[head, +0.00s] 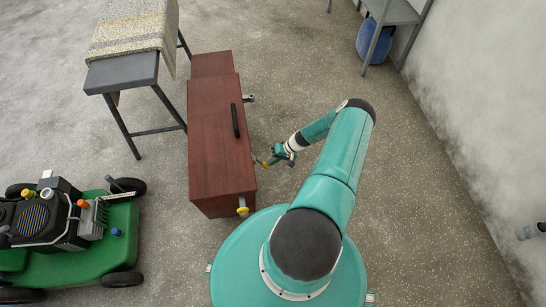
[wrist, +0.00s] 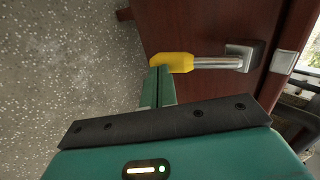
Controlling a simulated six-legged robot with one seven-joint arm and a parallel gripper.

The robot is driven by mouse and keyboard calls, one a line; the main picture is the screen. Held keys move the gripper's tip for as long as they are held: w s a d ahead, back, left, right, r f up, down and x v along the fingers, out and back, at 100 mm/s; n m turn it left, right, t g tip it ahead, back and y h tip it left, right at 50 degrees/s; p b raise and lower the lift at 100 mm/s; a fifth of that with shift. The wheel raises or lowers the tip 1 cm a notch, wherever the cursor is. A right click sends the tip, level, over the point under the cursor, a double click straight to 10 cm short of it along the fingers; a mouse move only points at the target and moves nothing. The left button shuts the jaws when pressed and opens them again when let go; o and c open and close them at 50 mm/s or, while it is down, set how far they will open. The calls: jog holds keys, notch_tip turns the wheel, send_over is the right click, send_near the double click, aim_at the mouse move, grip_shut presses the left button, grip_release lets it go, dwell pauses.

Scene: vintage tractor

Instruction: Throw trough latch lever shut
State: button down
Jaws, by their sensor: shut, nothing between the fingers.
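The trough is a long reddish-brown box (head: 215,130) with a black handle on top, left of my arm in the head view. The latch lever is a metal rod (wrist: 217,62) with a yellow grip (wrist: 172,62), set in a square metal mount on the brown panel in the wrist view. In the head view its yellow end (head: 264,164) shows by the box's right side. My gripper (head: 275,157) is beside it. In the wrist view my gripper (wrist: 161,72) is shut and empty, its fingertips at the yellow grip's near edge; whether they touch I cannot tell.
Another yellow-ended fitting (head: 243,210) is on the box's near end, and a grey metal fitting (head: 249,98) is on its right side. A green mower (head: 75,258) stands at left and a bench (head: 122,72) behind. The floor right of my arm is clear up to the wall.

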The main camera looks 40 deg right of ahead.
aim_at(267, 166)
jog(key=shift+x, duration=2.1)
jog(key=shift+s+a, duration=0.1)
jog(key=shift+a, duration=0.05)
